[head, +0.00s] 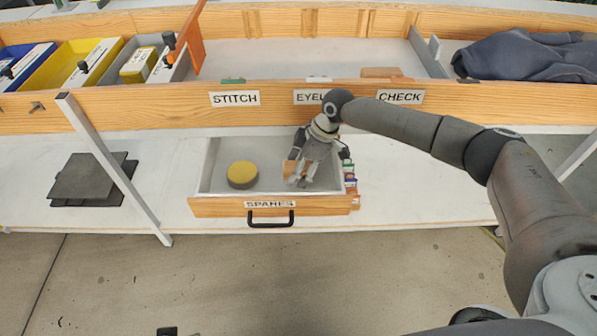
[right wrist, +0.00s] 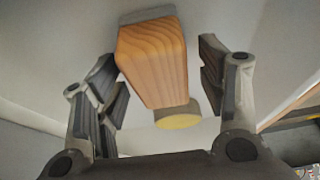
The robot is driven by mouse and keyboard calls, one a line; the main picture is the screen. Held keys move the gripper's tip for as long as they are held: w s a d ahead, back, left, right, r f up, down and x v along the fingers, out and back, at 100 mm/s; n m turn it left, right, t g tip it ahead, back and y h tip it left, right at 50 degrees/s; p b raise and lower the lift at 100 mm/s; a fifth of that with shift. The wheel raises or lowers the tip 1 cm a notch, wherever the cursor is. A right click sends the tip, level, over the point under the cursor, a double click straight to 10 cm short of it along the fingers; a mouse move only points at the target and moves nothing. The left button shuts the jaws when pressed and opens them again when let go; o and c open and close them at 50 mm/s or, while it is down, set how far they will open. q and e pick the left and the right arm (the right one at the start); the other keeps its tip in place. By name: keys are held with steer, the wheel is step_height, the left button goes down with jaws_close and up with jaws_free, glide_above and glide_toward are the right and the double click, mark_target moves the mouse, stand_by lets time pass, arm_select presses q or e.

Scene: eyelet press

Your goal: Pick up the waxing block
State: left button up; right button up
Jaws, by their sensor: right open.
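A wooden block with a grey layer at its far end, which looks like the waxing block, lies in the open drawer. In the right wrist view the block (right wrist: 152,62) is between my fingers, with a gap on both sides. In the head view only a bit of the block (head: 288,169) shows beside the fingers. My right gripper (head: 301,182) reaches down into the drawer, and its fingers stand open around the block in the right wrist view (right wrist: 158,95). My left gripper is not in view.
A round yellow-topped piece (head: 242,174) sits in the drawer (head: 215,207), left of my gripper; it also shows in the wrist view (right wrist: 179,121). Small coloured items (head: 350,183) stand by the drawer's right side. The labelled shelf front (head: 455,104) runs above the drawer.

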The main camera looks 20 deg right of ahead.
mark_target(294, 166)
steer(key=shift+c, duration=0.5)
steer(key=c, duration=1)
steer(key=shift+r, duration=0.1)
steer(key=shift+r, duration=0.4)
step_height(294, 166, up, 2)
steer(key=shift+r+p, duration=0.25)
steer(key=shift+p, duration=0.3)
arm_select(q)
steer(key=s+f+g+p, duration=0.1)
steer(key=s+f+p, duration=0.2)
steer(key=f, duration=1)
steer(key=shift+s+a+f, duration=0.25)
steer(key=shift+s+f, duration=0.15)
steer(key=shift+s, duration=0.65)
arm_select(e)
steer(key=s+a+r, duration=0.1)
steer(key=s+r, duration=0.2)
steer(key=s, duration=0.1)
steer(key=s+a+r, duration=0.2)
steer(key=s+r, duration=0.1)
steer(key=s, duration=0.1)
steer(key=s+a+r, duration=0.2)
steer(key=s+r, duration=0.1)
steer(key=s, duration=0.2)
steer(key=shift+a+r, duration=0.1)
steer(key=shift+r, duration=0.15)
